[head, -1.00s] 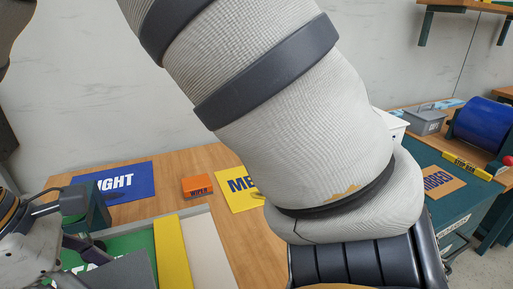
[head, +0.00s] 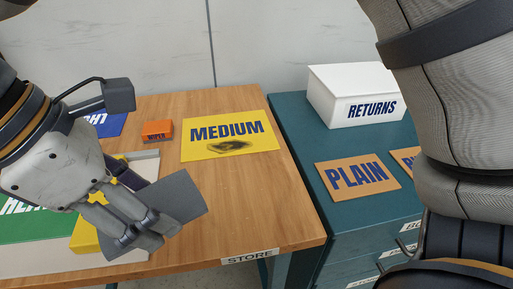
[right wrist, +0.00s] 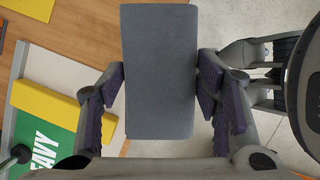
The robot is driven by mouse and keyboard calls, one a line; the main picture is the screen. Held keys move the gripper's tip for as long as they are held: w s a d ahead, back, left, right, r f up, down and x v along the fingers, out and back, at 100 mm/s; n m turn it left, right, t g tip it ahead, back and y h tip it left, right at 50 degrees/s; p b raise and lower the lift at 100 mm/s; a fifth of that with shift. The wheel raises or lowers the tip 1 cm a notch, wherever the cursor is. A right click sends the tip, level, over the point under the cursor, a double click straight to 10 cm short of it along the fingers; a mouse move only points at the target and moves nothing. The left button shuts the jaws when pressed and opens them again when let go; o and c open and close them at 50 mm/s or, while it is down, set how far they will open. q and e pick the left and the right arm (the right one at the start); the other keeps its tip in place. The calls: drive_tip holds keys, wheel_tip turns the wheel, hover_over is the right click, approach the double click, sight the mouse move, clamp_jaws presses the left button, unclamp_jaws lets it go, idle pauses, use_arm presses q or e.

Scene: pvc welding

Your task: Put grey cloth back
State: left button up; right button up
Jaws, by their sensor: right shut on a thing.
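The grey cloth (head: 186,196) is a flat, stiff-looking rectangle held above the wooden table's front left part. My right gripper (head: 148,215) is shut on it in the head view. In the right wrist view, the fingers of my right gripper (right wrist: 160,88) press on the two long sides of the grey cloth (right wrist: 160,45), which stretches beyond the fingertips. My left gripper is not in view.
A yellow MEDIUM mat (head: 230,150) with a dark smudge and an orange WIPER block (head: 157,130) lie on the wooden table (head: 235,205). A green HEAVY mat (head: 35,225) is front left. A white RETURNS box (head: 350,95) and a PLAIN mat (head: 357,177) sit on the teal cabinet.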

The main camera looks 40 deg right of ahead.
drive_tip(key=w+d+f, duration=0.3)
drive_tip(key=d+f, duration=0.1)
drive_tip(key=d, duration=0.4)
drive_tip(key=b, duration=0.2)
hover_over(229, 200)
drive_tip(key=a, duration=0.2)
wheel_tip(229, 200, down, 6)
drive_tip(key=shift+r, duration=0.15)
drive_tip(key=f, duration=0.3)
drive_tip(key=shift+w+d+f, duration=0.1)
drive_tip(key=shift+d+f, duration=0.15)
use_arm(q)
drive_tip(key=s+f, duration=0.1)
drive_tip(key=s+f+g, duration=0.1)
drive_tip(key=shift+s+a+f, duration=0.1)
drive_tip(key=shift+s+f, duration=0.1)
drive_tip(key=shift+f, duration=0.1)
use_arm(e)
drive_tip(key=shift+r, duration=0.15)
drive_tip(key=o, duration=1.1)
